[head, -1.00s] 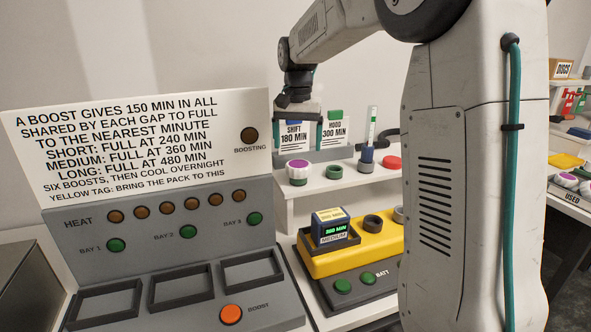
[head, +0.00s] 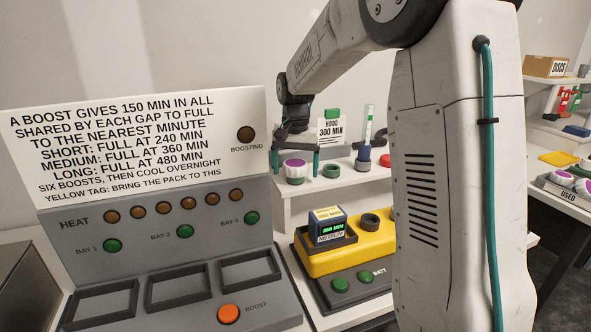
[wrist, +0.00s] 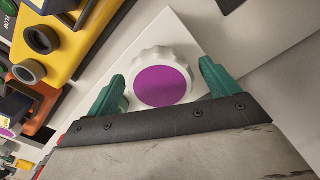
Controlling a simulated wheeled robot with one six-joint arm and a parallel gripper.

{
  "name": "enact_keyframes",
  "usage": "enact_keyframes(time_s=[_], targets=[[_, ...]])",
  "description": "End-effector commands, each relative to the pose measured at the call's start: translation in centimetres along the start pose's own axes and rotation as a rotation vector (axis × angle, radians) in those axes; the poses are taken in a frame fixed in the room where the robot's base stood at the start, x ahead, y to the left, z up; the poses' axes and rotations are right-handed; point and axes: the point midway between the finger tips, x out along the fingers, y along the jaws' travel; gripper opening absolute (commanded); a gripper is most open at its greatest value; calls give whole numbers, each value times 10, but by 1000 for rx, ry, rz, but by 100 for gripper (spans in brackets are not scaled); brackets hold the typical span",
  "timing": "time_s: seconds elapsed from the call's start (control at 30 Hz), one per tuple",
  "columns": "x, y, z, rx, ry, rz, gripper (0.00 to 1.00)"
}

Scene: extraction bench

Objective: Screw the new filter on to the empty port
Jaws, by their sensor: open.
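A white, ridged-edge filter with a purple top (head: 295,168) sits on the white shelf. In the wrist view the filter (wrist: 161,80) lies between my gripper's two teal fingers, with a gap on each side. My gripper (head: 295,161) is open, straddling the filter from above and not closed on it. The yellow unit (head: 322,263) below the shelf carries a dark open ring port (head: 369,221). My arm hides the unit's right part in the head view.
A battery pack (head: 327,226) sits on the yellow unit. A used tray (head: 560,190) is far right. The heating panel (head: 150,215) fills the left.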

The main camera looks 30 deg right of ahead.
Motion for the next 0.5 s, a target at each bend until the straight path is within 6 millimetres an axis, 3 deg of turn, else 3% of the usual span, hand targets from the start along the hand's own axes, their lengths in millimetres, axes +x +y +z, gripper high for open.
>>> enact_keyframes(time_s=[0.03, 0.2, 0.5], targets=[[0, 0, 0, 0, 0, 0, 79], [0, 0, 0, 0, 0, 0, 33], [-6, 0, 0, 0, 2, -1, 33]])
